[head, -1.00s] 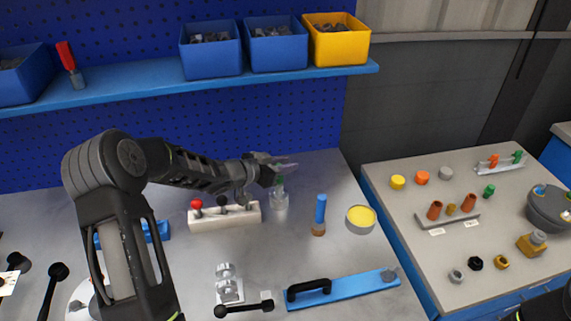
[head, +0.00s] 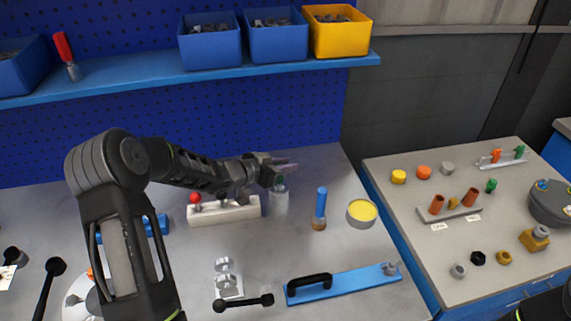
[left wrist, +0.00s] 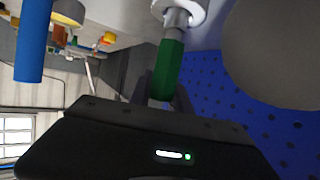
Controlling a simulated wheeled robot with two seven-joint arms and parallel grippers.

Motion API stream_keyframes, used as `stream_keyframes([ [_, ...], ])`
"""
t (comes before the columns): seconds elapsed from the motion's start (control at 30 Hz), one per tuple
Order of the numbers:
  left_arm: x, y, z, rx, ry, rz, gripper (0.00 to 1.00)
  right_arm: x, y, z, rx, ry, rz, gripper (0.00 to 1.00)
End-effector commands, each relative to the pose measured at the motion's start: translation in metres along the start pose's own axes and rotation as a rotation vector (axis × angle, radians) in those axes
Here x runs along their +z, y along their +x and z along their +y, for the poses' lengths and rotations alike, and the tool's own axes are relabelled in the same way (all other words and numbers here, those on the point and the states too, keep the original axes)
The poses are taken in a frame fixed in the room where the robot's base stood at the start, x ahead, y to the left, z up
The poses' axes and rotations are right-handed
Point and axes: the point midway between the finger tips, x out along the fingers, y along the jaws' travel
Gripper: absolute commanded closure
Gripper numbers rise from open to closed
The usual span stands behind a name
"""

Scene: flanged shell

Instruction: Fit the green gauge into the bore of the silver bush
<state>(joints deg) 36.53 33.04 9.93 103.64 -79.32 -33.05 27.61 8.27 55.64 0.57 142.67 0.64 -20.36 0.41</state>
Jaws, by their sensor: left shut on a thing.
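My left gripper (head: 284,168) is shut on the green gauge (head: 280,180) above the bench. In the left wrist view the gauge's green six-sided handle (left wrist: 167,68) sits between the fingers, and its grey pin points away from the gripper. The silver bush (head: 279,204) stands upright on the bench directly under the gauge. In the left wrist view the bush's pale ring (left wrist: 197,14) surrounds the pin's far end at the top edge. How deep the pin sits in the bore is hidden.
A white block with a red knob (head: 195,197) stands left of the bush, partly behind my gripper. A blue-handled tool (head: 321,202) and a yellow-topped tin (head: 361,212) stand to the right. A blue bar with a black handle (head: 345,284) lies in front.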

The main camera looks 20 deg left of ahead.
Motion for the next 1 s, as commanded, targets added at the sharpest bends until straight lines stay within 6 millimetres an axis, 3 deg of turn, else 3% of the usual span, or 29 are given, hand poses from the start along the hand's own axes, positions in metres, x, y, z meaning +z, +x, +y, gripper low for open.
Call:
stream_keyframes([
  [0.6, 0.014, 0.006, 0.0, 0.0, 0.001, 0.002, 1.0, 0.0, 0.011, 0.004, 0.0, 0.0, 0.0, 0.64],
  [0.63, 0.014, 0.006, 0.0, 0.0, 0.001, 0.002, 0.76, 0.0, 0.011, 0.004, 0.0, 0.0, 0.0, 0.64],
  [0.93, 0.014, 0.006, 0.0, 0.0, 0.001, 0.001, 0.51, 0.0, 0.01, 0.004, 0.0, 0.0, 0.0, 0.64],
  [1.0, 0.014, 0.006, 0.0, 0.0, 0.0, 0.001, 0.51, 0.0, 0.01, 0.004, 0.0, 0.0, 0.0, 0.64],
])
